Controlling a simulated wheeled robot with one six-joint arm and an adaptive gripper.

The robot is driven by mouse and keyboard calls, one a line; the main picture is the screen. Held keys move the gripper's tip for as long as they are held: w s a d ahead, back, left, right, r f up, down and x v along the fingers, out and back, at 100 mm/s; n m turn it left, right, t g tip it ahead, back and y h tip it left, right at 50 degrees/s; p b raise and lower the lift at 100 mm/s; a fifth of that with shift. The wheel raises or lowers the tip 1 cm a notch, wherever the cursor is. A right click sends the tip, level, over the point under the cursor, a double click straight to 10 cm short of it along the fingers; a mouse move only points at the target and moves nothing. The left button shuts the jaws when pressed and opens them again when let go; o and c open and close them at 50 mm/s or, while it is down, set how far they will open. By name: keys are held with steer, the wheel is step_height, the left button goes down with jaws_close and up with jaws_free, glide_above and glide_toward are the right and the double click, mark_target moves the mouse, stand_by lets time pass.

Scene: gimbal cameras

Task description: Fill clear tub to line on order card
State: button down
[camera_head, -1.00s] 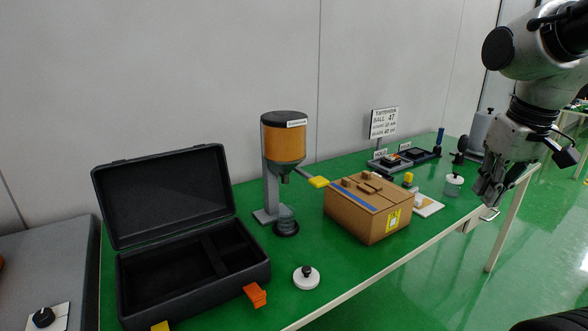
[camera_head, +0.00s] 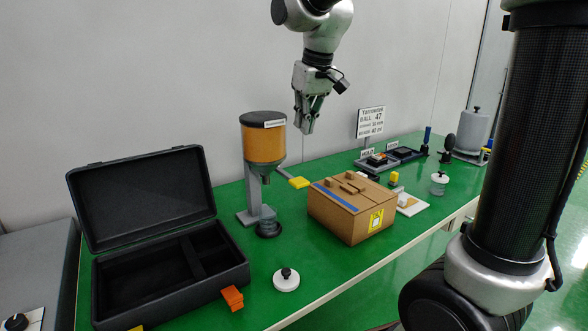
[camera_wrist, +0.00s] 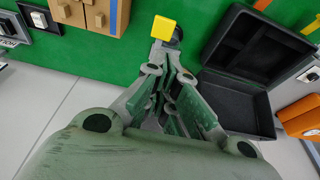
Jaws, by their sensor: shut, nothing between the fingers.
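The clear tub (camera_head: 267,220) stands on a dark round base under the spout of the hopper (camera_head: 264,145), which holds orange-brown contents. I cannot make out a fill level or line on it. The order card (camera_head: 370,122) stands upright at the back, printed with several lines including "BALL 47". A yellow-tipped lever (camera_head: 299,183) sticks out from the hopper; its yellow tip (camera_wrist: 163,27) also shows in the wrist view, beyond my fingers. My gripper (camera_head: 305,127) is shut and empty, pointing down in the air above and behind the cardboard box, right of the hopper.
An open black case (camera_head: 240,272) is at left, with an orange block (camera_head: 232,298) by its front. The cardboard box (camera_head: 352,235) stands right of the hopper. A white knobbed lid (camera_head: 286,280) lies near the front edge. A white-topped clear jar (camera_head: 438,186) stands at right.

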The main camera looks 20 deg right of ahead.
glide_toward(296, 178)
steer(key=x, duration=0.5)
steer(key=shift+a+f, duration=0.1)
steer(key=shift+f, duration=0.55)
